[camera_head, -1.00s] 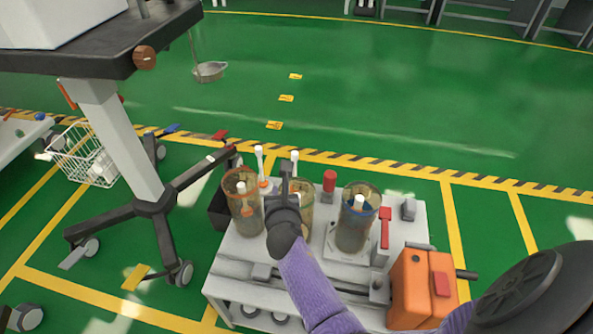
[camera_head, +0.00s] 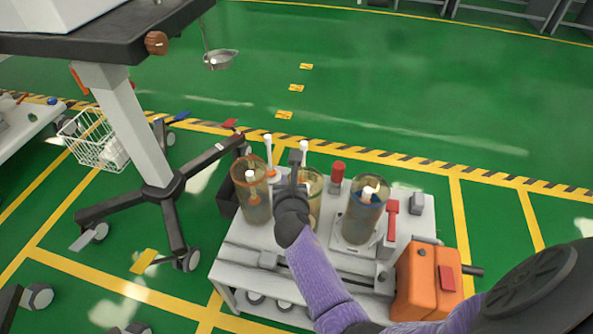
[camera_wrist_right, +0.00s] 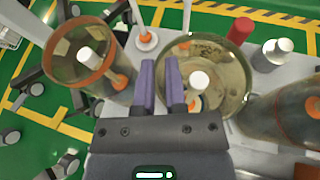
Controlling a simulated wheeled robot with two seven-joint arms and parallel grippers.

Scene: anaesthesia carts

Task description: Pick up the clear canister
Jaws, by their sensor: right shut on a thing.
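The clear canister (camera_head: 314,205) stands upright in the middle of a row of three on the white cart (camera_head: 240,250). In the right wrist view its round rim and murky clear wall (camera_wrist_right: 232,84) show, with a white-topped post inside. My right gripper (camera_head: 296,165) is at the left side of its rim. In the wrist view one purple finger is outside the wall and the other inside, so the gripper (camera_wrist_right: 160,70) is shut on the wall. My forearm and hand hide part of the canister in the head view. My left gripper is not in view.
An orange-rimmed canister (camera_head: 247,200) stands close on the left, and a blue-ringed canister (camera_head: 362,222) on the right. Red-topped (camera_head: 338,178) and white-topped (camera_head: 268,155) posts stand behind. An orange box (camera_head: 418,285) is at the front right. A wheeled stand (camera_head: 140,140) is at left.

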